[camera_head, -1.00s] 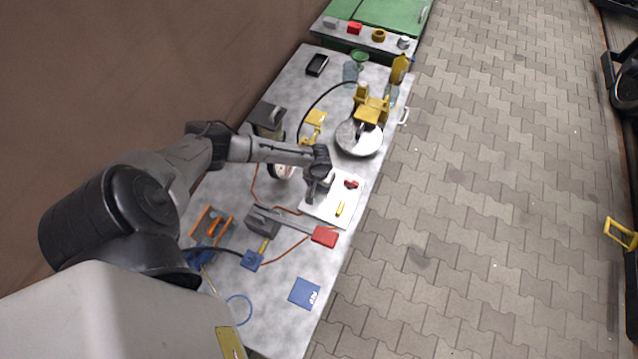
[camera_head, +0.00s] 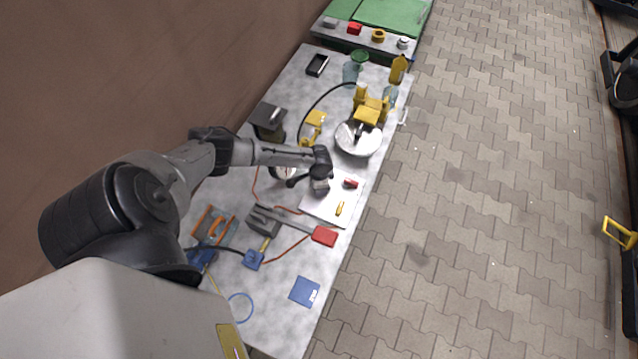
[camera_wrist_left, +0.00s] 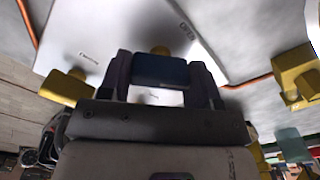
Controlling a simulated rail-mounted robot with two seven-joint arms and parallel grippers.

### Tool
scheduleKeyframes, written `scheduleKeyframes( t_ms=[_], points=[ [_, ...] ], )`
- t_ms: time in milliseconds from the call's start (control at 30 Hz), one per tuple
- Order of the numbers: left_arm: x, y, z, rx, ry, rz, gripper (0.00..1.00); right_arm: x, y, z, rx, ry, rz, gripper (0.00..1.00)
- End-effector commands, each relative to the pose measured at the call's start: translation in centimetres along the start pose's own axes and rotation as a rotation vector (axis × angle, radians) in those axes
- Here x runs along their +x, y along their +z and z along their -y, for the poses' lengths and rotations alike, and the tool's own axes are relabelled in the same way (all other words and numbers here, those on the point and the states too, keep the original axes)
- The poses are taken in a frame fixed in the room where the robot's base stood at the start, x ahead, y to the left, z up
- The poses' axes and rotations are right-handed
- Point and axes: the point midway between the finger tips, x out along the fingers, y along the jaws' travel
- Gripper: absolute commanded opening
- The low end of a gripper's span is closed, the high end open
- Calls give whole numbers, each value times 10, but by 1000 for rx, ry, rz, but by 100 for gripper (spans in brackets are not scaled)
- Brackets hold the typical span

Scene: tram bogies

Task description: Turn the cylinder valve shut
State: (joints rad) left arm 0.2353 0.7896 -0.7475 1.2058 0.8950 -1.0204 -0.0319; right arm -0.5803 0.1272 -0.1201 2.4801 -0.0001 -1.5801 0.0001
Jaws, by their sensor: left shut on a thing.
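In the left wrist view a dark blue block-shaped handle (camera_wrist_left: 160,70) sits between the two dark fingers of my left gripper (camera_wrist_left: 163,82), which is shut on it. A small brass-coloured part (camera_wrist_left: 160,50) shows just behind the handle; I take these to be the cylinder valve.
A red piece (camera_head: 350,183) and a yellow piece (camera_head: 339,208) lie on the sheet. A red-ended grey bar (camera_head: 323,236) is close in front. A yellow device on a round silver plate (camera_head: 358,140) stands behind. The table's right edge is near; paving lies beyond.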

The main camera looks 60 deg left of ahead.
Motion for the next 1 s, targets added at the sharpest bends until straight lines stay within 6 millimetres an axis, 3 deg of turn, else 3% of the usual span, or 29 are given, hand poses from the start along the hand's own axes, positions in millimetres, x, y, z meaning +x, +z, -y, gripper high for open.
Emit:
scheduleKeyframes(
  t_ms=[500, 1000],
  points=[
    [0, 0, 0, 443, 0, -1, 34, 5, 1, 3, 8, -6, -1, 43],
    [0, 0, 0, 638, 0, 0, 34, 8, 2, 3, 10, -8, -1, 43]
  ],
)
